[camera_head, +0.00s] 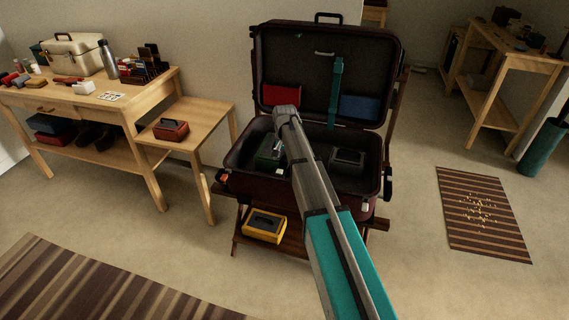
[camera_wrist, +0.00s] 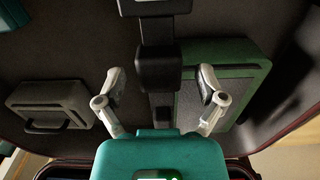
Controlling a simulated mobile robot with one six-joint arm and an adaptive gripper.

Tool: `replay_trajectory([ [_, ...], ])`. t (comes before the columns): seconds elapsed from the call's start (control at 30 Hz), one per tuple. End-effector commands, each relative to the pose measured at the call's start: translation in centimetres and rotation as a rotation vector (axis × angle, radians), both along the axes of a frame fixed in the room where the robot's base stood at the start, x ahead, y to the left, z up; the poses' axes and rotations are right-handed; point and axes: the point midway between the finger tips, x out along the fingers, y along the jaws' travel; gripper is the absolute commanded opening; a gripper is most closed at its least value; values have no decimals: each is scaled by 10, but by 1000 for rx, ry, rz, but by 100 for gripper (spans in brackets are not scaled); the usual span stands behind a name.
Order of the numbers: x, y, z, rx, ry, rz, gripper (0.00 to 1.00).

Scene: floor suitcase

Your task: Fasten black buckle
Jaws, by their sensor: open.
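In the wrist view my gripper (camera_wrist: 161,78) is open, with one finger on each side of a black buckle piece (camera_wrist: 157,66). The buckle piece sits on a dark strap running up and down the middle of the view. A second dark, wider piece (camera_wrist: 155,8) crosses the strap at the top edge; I cannot tell whether the two pieces are joined. Both fingers look apart from the buckle.
A green case (camera_wrist: 248,60) lies right of the fingers, a grey case (camera_wrist: 50,100) to the left. The raised lid (camera_head: 300,60) carries a teal strap (camera_head: 336,85), a red item (camera_head: 281,94) and a blue item (camera_head: 360,107). A yellow box (camera_head: 264,226) sits below the suitcase.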

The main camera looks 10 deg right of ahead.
Motion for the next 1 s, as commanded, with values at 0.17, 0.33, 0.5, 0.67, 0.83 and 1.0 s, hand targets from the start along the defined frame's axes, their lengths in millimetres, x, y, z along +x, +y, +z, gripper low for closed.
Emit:
replay_trajectory([
  [0.17,0,0,-5,0,0,0,89],
  [0.33,0,0,-5,0,0,0,89],
  [0.5,0,0,-5,0,0,0,87],
  [0.67,0,0,-5,0,0,0,57],
  [0.83,0,0,-5,0,0,0,25],
  [1.0,0,0,-5,0,0,0,0],
])
